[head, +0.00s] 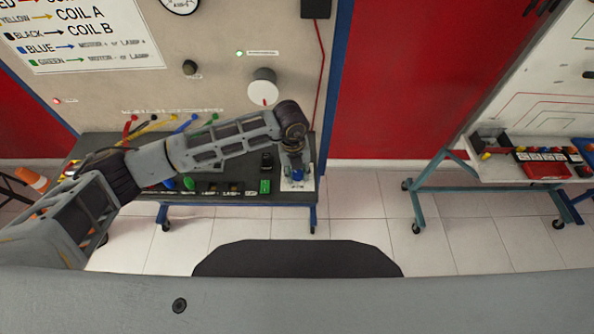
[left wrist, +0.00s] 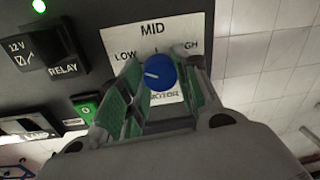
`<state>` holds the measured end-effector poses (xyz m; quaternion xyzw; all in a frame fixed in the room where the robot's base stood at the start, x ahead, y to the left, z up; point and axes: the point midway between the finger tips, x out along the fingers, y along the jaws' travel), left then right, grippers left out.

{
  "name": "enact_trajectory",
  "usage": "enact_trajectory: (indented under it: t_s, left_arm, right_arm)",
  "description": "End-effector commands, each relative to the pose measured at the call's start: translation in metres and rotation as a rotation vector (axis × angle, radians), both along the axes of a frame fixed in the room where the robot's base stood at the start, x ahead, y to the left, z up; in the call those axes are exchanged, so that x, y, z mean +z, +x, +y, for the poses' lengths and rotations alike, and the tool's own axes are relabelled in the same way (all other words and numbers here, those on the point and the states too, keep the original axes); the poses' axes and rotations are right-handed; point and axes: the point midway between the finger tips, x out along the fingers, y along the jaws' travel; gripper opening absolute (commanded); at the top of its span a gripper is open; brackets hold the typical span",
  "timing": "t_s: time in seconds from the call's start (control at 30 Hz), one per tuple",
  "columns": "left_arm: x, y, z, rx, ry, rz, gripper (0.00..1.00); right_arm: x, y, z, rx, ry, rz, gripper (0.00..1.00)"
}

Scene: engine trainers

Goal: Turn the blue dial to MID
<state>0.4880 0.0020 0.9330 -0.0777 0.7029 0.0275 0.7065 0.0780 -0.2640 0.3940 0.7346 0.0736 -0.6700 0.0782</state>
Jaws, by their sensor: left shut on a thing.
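The blue dial (left wrist: 161,72) sits on a white label plate (left wrist: 120,42) marked LOW, MID and HIGH, with MOTOR below. In the left wrist view its white pointer line points left, toward the LOW side and away from the MID mark. My left gripper (left wrist: 160,92) has its green-padded fingers on both sides of the dial and is shut on it. In the head view my left arm reaches down to the panel's right end, where the gripper (head: 297,166) and a bit of the blue dial (head: 298,175) show. My right gripper is not in view.
A white knob (head: 263,88) is on the upright board behind. A second trainer bench (head: 490,173) stands at the right.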

Motion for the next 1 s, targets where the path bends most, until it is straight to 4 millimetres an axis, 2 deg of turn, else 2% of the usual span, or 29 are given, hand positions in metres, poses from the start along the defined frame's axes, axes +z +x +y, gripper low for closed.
enact_trajectory:
  t_s: [0.37,1.0]
  left_arm:
    - [-0.002,0.001,0.000,-0.099,-0.001,-0.001,0.08]
    - [-0.003,0.002,0.001,-0.463,0.000,-0.002,0.08]
  right_arm:
    - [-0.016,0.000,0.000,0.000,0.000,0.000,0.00]
    - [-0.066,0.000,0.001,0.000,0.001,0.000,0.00]
